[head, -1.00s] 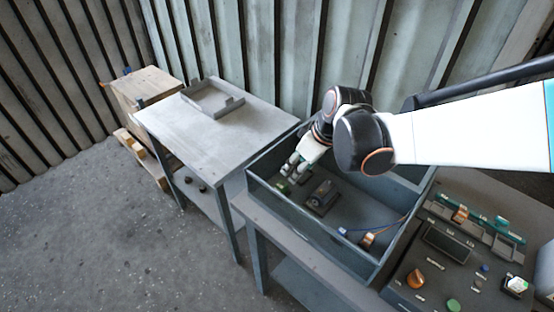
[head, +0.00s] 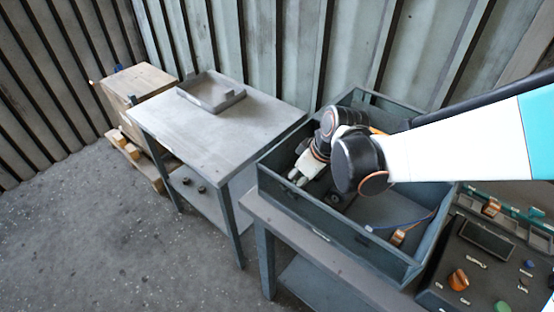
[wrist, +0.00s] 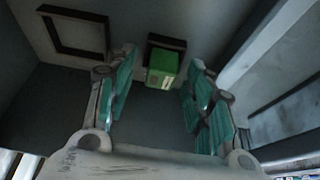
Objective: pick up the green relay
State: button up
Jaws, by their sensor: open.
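The green relay (wrist: 162,68) shows in the wrist view as a small green block with a pale label, against a dark square frame (wrist: 166,42). My gripper (wrist: 163,60) is open, with a teal-padded finger on each side of the relay's position in the picture. I see no finger touching it, and the depth between them is hard to judge. In the head view my gripper (head: 298,181) points down inside the grey-blue bin (head: 315,215), near its left end. The relay is hidden there by the bin wall or gripper.
The bin's walls stand close around my gripper. A larger dark frame (wrist: 74,33) lies left of the relay. A copper-coloured part (head: 400,236) with a blue cable is at the bin's right. A grey table (head: 215,130) with a tray (head: 211,92) stands left.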

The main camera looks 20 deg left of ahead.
jog(key=c, duration=0.9)
jog(key=shift+c, duration=0.2)
jog(key=shift+a+r, duration=0.1)
jog(key=shift+r, duration=0.1)
